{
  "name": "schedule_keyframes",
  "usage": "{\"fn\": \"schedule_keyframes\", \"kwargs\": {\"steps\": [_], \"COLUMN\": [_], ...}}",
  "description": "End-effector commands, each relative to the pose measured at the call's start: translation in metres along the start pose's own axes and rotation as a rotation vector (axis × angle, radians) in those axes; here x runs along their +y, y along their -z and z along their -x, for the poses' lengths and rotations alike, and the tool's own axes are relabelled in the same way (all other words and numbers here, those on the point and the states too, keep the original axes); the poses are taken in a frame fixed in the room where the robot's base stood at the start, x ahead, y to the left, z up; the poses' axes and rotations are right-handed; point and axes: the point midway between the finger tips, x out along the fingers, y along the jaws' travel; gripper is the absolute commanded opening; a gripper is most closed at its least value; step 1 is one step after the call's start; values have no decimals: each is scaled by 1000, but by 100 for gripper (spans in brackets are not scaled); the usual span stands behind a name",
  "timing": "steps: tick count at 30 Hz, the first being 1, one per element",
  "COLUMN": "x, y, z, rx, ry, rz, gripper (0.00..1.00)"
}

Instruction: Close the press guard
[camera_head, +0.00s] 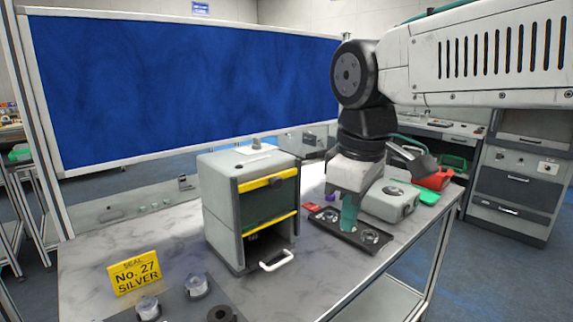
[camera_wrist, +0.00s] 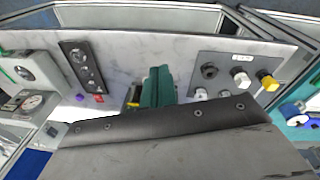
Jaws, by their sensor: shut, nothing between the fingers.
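The press (camera_head: 222,213) is a grey box on the bench in the head view. Its guard (camera_head: 268,205) is a dark panel between two yellow-and-black bars on the front. Below the lower bar the front is open and dark inside. A white handle (camera_head: 277,261) sticks out at the bottom front. My gripper (camera_head: 349,218) has teal fingers, points down and is to the right of the press, apart from it, over a dark tray. In the wrist view my gripper (camera_wrist: 157,88) is shut and empty. A bit of yellow (camera_wrist: 133,98) shows beside the fingers; most of the press is hidden there.
The dark tray (camera_head: 330,216) with round fittings lies right of the press. A grey box with a dial (camera_head: 385,206) stands beyond it. A yellow sign reading "SEAL No. 27 SILVER" (camera_head: 134,273) and several parts on a plate (camera_wrist: 222,88) are on the bench. Bare bench (camera_head: 180,240) lies left of the press.

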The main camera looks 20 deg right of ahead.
Motion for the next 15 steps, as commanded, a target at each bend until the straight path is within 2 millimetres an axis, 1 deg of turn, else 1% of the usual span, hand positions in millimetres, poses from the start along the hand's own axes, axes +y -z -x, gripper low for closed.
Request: {"fn": "schedule_keyframes", "kwargs": {"steps": [1, 2, 3, 5, 6, 9, 12, 15], "x": [13, 20, 28, 40, 47, 60, 69, 73], "y": [30, 45, 65, 94, 112, 150, 177, 192], "z": [20, 30, 43, 61, 72, 92, 105, 112], "rx": [1, 1, 0, -3, -5, -14, -23, -31], "ry": [-10, -16, -26, -39, -49, -68, -83, -90], "rz": [161, 263, 396, 585, 704, 956, 1138, 1247], "gripper": [0, 0, 0, 0, 0, 0, 0, 0]}}
